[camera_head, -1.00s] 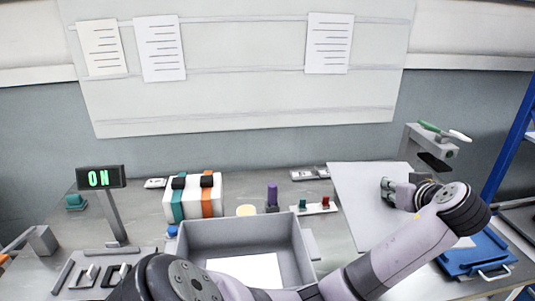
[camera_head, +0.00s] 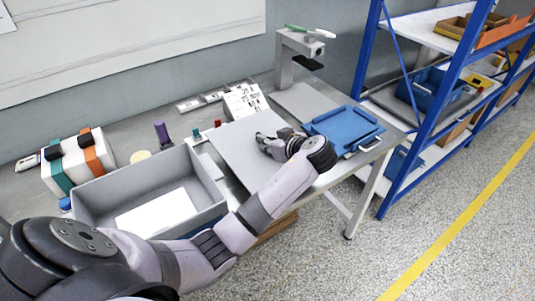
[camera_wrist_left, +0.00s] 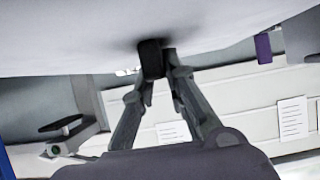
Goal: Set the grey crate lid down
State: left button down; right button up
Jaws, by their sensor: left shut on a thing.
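The grey crate lid (camera_head: 236,150) is a flat pale panel to the right of the open grey crate (camera_head: 92,209). In the left wrist view the lid (camera_wrist_left: 80,35) fills the top as a broad pale surface. My left gripper (camera_wrist_left: 158,62) is shut on the lid's dark handle (camera_wrist_left: 151,58). In the head view the left gripper (camera_head: 266,142) is over the lid's right part. The lid looks roughly level; I cannot tell whether it touches the bench. The crate holds a white sheet (camera_head: 160,213). My right gripper is not in view.
A blue tray (camera_head: 345,127) lies right of the lid, near the bench edge. A grey stand (camera_head: 285,65) and a patterned white block (camera_head: 243,101) are behind it. A purple item (camera_head: 162,133) and a striped box (camera_head: 75,160) stand behind the crate. Blue shelving (camera_head: 365,60) is at right.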

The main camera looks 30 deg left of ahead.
aim_at(268, 156)
pick_arm(q)
jog(key=shift+f, duration=2.9)
jog(key=shift+f, duration=0.1)
jog(key=c, duration=1.6)
grip_release()
